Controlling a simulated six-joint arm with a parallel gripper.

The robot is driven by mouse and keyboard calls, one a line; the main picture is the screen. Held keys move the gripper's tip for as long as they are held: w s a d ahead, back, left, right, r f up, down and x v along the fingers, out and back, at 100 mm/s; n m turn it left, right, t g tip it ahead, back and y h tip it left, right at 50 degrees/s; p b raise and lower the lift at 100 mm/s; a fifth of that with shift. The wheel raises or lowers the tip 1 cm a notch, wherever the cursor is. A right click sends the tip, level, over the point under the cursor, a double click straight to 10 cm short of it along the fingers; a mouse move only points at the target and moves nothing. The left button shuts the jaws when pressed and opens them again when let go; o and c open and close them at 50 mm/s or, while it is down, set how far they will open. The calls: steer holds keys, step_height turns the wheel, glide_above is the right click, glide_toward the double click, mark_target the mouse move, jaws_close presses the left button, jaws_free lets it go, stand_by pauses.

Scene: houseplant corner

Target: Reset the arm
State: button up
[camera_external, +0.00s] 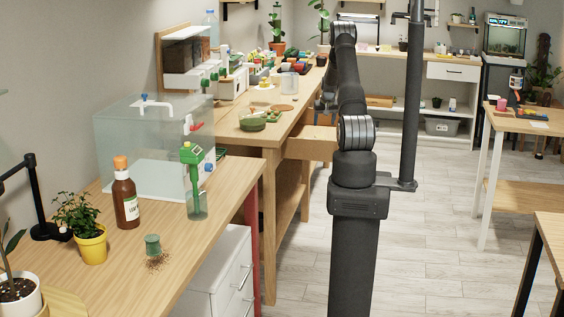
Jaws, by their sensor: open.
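My arm (347,85) rises from its mount between the left benches and the open floor. Its upper link stands nearly upright and the arm folds over at the top. My gripper (322,102) shows only as a small dark part just left of the upper link, beside the right edge of the far wooden bench. The link hides much of it and its fingertips are hard to make out. It is open, and I see nothing held in it.
The near bench (190,262) holds a clear tank (140,130), a brown bottle (125,200), a green-topped bottle (196,190), a yellow pot (92,247) and spilled soil (158,263). The far bench (295,112) is crowded. A dark pole (411,100) stands right of my arm. Floor there is clear.

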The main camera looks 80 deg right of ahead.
steer(key=shift+s+a+r, duration=0.15)
steer(key=shift+a+r, duration=0.1)
steer(key=shift+r, duration=0.4)
steer(key=x, duration=1.2)
steer(key=shift+d+f, duration=0.1)
steer(key=shift+r, duration=0.2)
